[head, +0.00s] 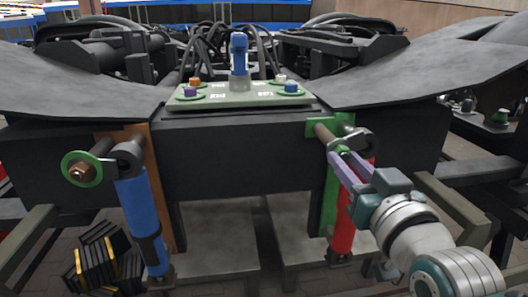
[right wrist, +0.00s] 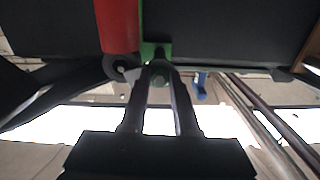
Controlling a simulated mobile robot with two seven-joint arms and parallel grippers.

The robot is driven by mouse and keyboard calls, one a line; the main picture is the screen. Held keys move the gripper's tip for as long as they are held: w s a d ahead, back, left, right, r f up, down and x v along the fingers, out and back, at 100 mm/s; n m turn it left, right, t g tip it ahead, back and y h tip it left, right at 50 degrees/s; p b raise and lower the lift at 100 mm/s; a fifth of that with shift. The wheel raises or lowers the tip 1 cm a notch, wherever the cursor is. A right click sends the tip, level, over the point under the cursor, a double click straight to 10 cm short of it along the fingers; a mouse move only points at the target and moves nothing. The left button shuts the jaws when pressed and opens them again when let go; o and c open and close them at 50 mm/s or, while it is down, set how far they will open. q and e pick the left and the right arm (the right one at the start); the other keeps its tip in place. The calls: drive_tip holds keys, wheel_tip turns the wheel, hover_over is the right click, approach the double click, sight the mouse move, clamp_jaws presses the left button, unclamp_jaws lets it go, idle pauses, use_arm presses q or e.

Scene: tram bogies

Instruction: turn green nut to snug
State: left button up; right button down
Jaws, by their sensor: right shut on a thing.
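My right gripper (head: 341,153) has its purple fingers shut at the upper end of the red damper (head: 343,228). In the right wrist view the gripper (right wrist: 160,70) closes on a small dark green rounded piece, the green nut (right wrist: 160,78), at the damper's end. My left gripper is not in view.
A blue damper (head: 143,220) hangs at left, with a copper nut (head: 82,171) on a green washer. A green tray (head: 240,101) on the frame carries a blue tool (head: 239,54) and several coloured nuts. Black and yellow parts (head: 101,258) lie at lower left.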

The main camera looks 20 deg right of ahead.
drive_tip(key=c, duration=0.7)
unclamp_jaws()
drive_tip(key=shift+o, duration=0.2)
drive_tip(key=v, duration=1)
